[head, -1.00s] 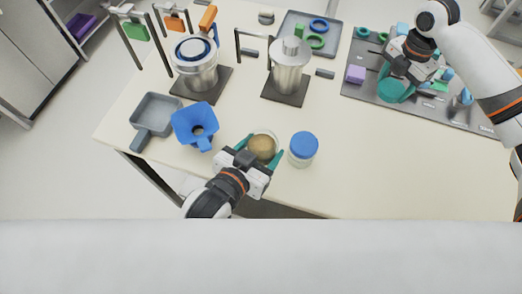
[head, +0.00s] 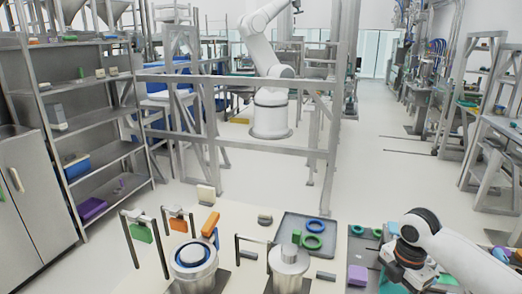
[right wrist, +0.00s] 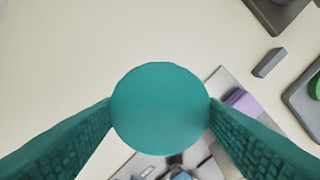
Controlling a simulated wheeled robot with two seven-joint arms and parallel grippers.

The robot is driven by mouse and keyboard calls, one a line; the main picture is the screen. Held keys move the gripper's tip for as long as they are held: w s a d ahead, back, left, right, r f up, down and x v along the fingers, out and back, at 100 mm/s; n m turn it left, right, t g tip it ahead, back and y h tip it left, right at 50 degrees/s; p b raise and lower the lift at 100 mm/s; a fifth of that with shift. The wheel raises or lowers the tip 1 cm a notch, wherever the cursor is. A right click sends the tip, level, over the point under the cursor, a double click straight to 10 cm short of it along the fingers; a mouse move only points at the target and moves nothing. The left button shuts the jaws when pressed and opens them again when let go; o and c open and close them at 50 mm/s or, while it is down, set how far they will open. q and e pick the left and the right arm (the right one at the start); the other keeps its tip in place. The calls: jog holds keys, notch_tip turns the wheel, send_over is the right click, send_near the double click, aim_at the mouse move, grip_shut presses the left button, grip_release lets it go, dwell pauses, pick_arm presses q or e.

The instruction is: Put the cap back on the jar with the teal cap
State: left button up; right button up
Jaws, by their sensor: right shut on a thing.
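The teal cap (right wrist: 160,112) fills the middle of the right wrist view, seen as a flat round face. My right gripper (right wrist: 160,104) is shut on it, with one teal finger at each side. The cap seems to be held above the table. The open jar and my left gripper are not in any current view.
A purple block (head: 358,275) lies near my right gripper, and a grey tray (head: 290,222) with blue and green rings is behind. Two metal canisters (head: 196,258) (head: 289,262) stand on the table (head: 235,225). In the right wrist view, bare table (right wrist: 60,60) lies at left.

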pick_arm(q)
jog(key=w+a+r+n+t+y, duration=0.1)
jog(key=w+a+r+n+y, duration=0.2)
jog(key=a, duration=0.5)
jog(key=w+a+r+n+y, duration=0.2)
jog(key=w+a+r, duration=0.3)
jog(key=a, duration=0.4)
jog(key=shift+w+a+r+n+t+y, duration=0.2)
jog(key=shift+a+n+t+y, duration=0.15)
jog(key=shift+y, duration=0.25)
pick_arm(e)
jog(key=s+a+r+m, duration=0.2)
jog(key=s+a+m, duration=1)
jog(key=m, duration=1)
jog(key=shift+s+a+m, duration=0.2)
jog(key=shift+s+m, duration=0.1)
jog(key=shift+s, duration=1.05)
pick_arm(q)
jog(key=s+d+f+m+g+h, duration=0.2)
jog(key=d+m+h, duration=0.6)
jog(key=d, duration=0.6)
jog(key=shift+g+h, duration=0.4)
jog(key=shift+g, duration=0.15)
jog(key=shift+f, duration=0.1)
